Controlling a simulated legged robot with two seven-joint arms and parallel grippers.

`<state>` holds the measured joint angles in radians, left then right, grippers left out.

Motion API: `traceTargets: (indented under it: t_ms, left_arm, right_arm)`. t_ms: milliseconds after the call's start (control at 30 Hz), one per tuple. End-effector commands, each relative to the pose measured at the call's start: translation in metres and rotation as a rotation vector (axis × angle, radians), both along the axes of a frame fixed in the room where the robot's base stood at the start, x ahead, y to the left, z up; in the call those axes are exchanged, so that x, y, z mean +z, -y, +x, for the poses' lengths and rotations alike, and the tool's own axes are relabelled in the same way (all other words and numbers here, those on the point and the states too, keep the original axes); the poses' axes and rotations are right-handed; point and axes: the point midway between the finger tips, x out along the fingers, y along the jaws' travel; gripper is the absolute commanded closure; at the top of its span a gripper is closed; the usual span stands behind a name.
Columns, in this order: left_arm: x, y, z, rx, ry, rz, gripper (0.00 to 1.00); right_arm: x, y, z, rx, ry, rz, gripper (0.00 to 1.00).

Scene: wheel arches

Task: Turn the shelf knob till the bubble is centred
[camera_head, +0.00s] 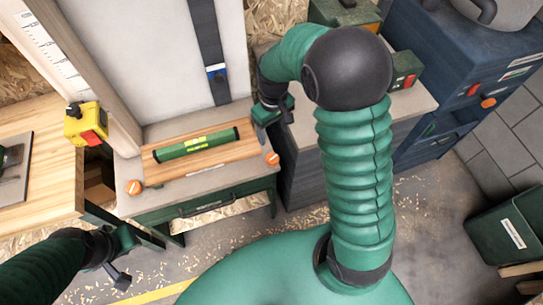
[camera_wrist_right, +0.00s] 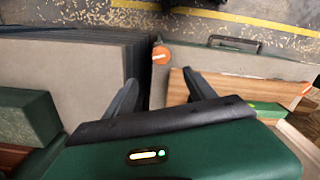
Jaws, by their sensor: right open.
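A green spirit level (camera_head: 197,145) lies on a wooden shelf board (camera_head: 232,151); its yellow-green vial shows, but the bubble is too small to place. One orange knob (camera_head: 272,158) is at the board's front right corner, another (camera_head: 135,187) at its front left. In the right wrist view the near knob (camera_wrist_right: 161,54) is beyond my fingertips, apart from them. My right gripper (camera_head: 265,115) is open and empty at the board's right end, behind the right knob; its two fingers show in the wrist view (camera_wrist_right: 162,88). My left gripper (camera_head: 122,278) hangs low at the left, its jaws unclear.
A drawer unit (camera_head: 220,203) with a handle carries the board. Grey-topped cabinets (camera_head: 302,130) stand close on the right. The floor in front is open, with wood shavings.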

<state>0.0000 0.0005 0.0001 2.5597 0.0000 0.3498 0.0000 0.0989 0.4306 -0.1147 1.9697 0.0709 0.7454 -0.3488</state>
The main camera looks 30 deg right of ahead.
Motion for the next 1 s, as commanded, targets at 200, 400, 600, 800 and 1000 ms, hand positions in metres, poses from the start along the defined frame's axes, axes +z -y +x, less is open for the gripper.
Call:
traceTargets:
  t_ms: [200, 400, 600, 800, 1000]
  left_arm:
    - [-0.003, 0.0, 0.0, 0.0, 0.0, 0.0, 0.79]
    - [-0.006, 0.0, 0.0, 0.0, 0.0, 0.0, 0.79]
    - [-0.007, 0.0, 0.0, 0.0, 0.0, 0.0, 0.79]
    - [-0.008, 0.0, 0.0, 0.0, 0.0, 0.0, 0.79]
    - [-0.008, 0.0, 0.0, 0.0, 0.0, 0.0, 0.79]
  right_arm:
    - [-0.056, -0.001, -0.001, 0.0, -0.007, 0.0, 0.36]
    - [-0.108, -0.001, -0.001, 0.0, -0.005, 0.001, 0.36]
    - [-0.144, -0.001, -0.001, -0.001, -0.002, 0.0, 0.36]
    - [-0.153, -0.001, 0.0, 0.0, 0.001, -0.001, 0.36]
    - [-0.153, -0.001, 0.0, 0.0, 0.001, -0.001, 0.4]
